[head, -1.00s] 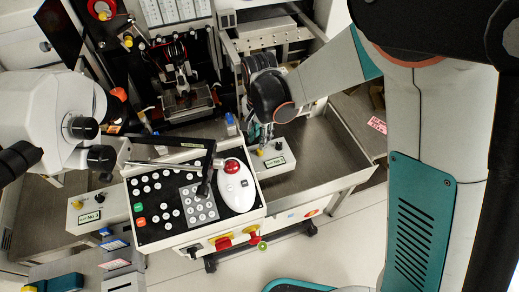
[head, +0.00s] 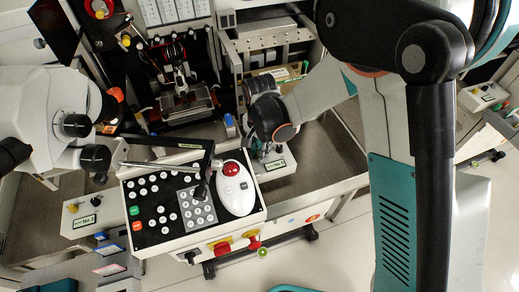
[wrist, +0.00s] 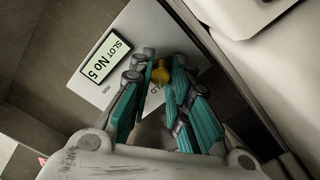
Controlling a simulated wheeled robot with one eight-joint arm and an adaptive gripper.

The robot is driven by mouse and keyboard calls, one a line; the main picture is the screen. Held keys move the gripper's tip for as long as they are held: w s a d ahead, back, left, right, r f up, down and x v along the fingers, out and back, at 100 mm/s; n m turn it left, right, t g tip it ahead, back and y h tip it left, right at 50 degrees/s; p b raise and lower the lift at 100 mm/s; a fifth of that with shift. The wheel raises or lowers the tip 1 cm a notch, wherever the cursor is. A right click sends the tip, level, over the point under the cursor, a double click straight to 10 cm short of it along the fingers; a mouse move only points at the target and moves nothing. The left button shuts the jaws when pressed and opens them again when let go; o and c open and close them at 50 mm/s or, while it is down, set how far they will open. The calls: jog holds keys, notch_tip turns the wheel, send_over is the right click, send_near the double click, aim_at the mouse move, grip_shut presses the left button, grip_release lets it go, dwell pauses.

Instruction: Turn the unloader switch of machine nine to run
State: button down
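Whether both pads touch the knob is not clear. Part of the panel's lettering is hidden behind the fingers. In the head view my gripper (head: 262,150) is over the switch box (head: 284,182) right of the keypad console, and the wrist largely covers the knob. No machine nine marking is legible.
The keypad console (head: 153,237), with a white mouse-shaped unit (head: 236,195) and red button, stands just left of my gripper. A similar box (head: 75,227) with a yellow knob is at lower left. A microscope (head: 45,115) is farther left. A metal tray (head: 335,160) lies right.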

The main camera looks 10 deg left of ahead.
dwell(0.3)
jog(key=n, duration=0.5)
jog(key=shift+b, duration=0.4)
jog(key=n, duration=0.5)
jog(key=shift+b, duration=0.3)
jog(key=n, duration=0.3)
jog(key=shift+n, duration=2.4)
jog(key=c, duration=1.8)
grip_release()
jog(key=shift+o, duration=0.2)
jog(key=shift+r, duration=0.1)
